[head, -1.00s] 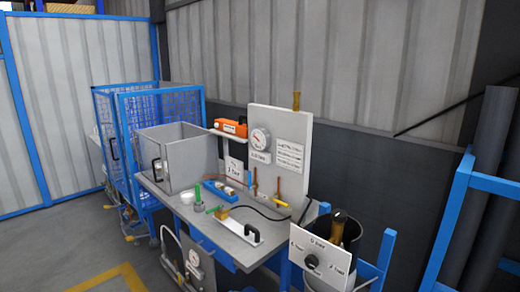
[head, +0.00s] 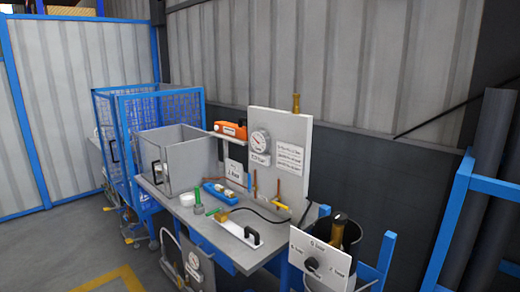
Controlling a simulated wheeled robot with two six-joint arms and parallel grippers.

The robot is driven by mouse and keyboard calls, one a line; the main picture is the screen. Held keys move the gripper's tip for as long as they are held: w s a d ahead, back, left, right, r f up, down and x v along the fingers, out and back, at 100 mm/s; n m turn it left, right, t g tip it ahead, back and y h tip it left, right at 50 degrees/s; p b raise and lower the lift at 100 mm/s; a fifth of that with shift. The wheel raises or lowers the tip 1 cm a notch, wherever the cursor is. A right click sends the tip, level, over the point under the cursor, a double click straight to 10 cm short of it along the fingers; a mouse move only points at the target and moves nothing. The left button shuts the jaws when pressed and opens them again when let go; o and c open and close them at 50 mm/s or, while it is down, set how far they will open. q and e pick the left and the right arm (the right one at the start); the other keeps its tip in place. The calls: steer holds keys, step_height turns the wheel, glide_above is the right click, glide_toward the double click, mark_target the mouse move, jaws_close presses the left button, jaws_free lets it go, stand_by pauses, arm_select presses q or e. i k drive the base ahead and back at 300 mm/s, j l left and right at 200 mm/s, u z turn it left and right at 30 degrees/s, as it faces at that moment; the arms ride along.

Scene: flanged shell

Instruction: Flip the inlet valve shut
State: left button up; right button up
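The bench (head: 200,226) is grey, with a white upright panel (head: 290,130) at its back. A round gauge (head: 260,141) with a small label under it is on the panel. A small yellow lever (head: 281,206) lies near the panel's foot by a thin upright copper-coloured pipe (head: 254,187). A brass block (head: 222,216) with a green part sits on a pale bar nearer the front. Which of these is the inlet valve, I cannot tell for sure. Neither of my grippers shows.
An open grey box (head: 178,158) stands at the bench's left, beside a blue mesh cage (head: 160,110). A white plate (head: 320,265) with a black knob is at the front right. A blue rack (head: 490,184) is at far right. Floor is clear at left.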

mark_target(249, 190)
steer(key=i+j+z, duration=0.1)
steer(key=i+j, duration=0.15)
steer(key=i+j+z, duration=0.1)
steer(key=i+j, duration=0.15)
steer(key=i+j+z, duration=0.1)
steer(key=i+j, duration=0.15)
steer(key=j, duration=0.2)
steer(key=i+j+z, duration=0.25)
steer(key=i+j, duration=0.2)
steer(key=j, duration=0.3)
steer(key=i+j+z, duration=0.1)
steer(key=j, duration=0.3)
steer(key=i+j+z, duration=0.1)
steer(key=i+j, duration=0.2)
steer(key=j, duration=0.1)
